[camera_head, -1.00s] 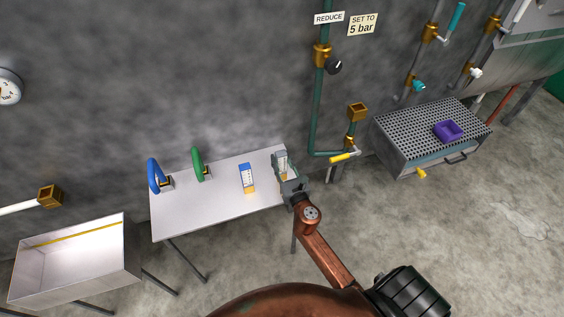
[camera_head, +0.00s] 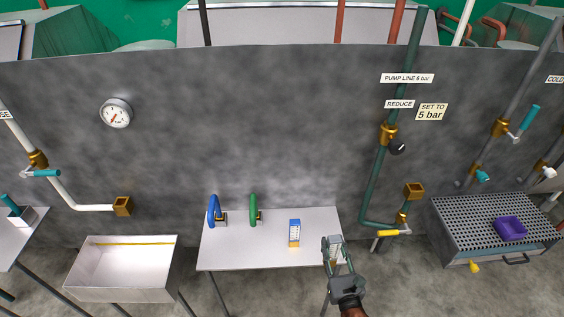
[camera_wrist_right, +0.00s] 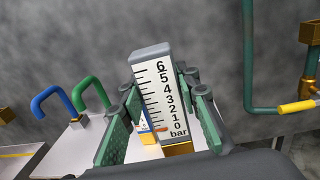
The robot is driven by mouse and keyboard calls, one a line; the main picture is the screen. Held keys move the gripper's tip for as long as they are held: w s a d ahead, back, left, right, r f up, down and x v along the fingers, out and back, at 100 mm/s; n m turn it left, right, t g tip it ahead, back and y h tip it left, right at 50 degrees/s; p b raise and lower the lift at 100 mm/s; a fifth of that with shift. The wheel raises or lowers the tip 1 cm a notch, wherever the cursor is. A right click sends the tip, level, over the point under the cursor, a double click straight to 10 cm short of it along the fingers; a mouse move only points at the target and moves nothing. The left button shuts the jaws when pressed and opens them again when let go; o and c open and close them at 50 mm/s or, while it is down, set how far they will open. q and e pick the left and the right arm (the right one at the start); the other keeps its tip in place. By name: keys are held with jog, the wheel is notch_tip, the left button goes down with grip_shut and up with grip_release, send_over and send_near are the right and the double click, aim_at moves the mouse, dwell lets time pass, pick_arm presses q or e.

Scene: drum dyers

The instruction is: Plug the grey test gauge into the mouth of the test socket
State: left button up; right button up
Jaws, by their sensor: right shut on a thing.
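The grey test gauge (camera_wrist_right: 152,90) is a tall block with a white bar scale, a grey top and a brass foot. My right gripper (camera_wrist_right: 163,98) is shut on it and holds it nearly upright, slightly tilted in the wrist view. In the head view my right gripper (camera_head: 336,254) is over the right end of the white table. A square brass mouth (camera_head: 414,190), which looks like the test socket, is on the green pipe, up and right of the gripper and apart from the gauge. No label marks it. My left gripper is not in view.
A blue gauge (camera_head: 294,229), a blue hook-shaped handle (camera_head: 213,211) and a green one (camera_head: 253,208) stand on the white table (camera_head: 245,252). A yellow-handled valve (camera_head: 394,233) sits below the brass mouth. A perforated bench (camera_head: 455,215) is at right. Another brass mouth (camera_head: 123,205) is at left.

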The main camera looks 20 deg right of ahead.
jog(key=s+a+n+y, duration=0.1)
jog(key=s+a+y, duration=0.2)
jog(key=a, duration=0.7)
jog(key=shift+s+n, duration=0.4)
jog(key=shift+s, duration=0.6)
